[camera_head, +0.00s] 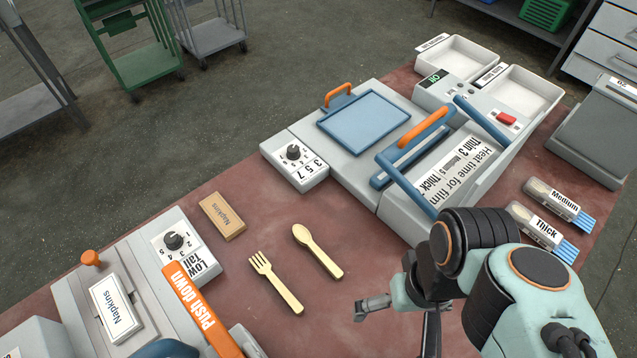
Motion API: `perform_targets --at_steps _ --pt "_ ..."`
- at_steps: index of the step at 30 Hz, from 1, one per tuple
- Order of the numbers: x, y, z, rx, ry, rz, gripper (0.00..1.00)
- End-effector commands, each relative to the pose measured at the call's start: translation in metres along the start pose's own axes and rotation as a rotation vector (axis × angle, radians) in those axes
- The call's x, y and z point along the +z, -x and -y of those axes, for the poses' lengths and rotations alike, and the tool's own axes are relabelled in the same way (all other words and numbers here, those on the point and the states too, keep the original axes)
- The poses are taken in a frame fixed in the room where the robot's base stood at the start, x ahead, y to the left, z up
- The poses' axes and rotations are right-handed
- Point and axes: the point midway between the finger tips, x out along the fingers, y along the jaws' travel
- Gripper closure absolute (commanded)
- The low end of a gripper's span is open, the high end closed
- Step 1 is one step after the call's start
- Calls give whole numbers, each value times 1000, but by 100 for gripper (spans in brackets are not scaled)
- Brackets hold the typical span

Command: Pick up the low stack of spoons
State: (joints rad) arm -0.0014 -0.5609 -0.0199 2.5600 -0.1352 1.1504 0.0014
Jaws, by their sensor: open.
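The wooden spoons (319,252) lie on the reddish-brown tabletop (345,225) near the middle, bowl end toward the upper left and handle toward the lower right. They look like a thin, low stack; how many lie on top of each other I cannot tell. My gripper (374,308) is to the lower right of the spoons, apart from them. It is open and seems empty; part of it is hidden behind my arm.
Wooden forks (276,283) lie just left of the spoons. A napkin pack (222,215) lies further left. A heat sealer with an orange-gripped handle (426,126) stands upper right. Medium (560,201) and Thick (541,231) packets lie right.

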Motion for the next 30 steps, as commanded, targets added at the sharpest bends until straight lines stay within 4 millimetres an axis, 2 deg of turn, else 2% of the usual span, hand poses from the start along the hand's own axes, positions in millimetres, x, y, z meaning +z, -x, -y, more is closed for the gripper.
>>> perform_targets --at_steps 5,6,8,9,23,26,28,30 --pt "0 0 0 0 0 0 12" --pt "0 0 0 0 0 0 18" --pt "0 0 0 0 0 0 37" --pt "0 0 0 0 0 0 49" --pt "-2 0 0 0 22 -10 51" --pt "-22 5 -2 10 77 -107 51" --pt "-56 20 -6 35 127 -232 51" --pt "-92 26 -7 55 190 -295 51"
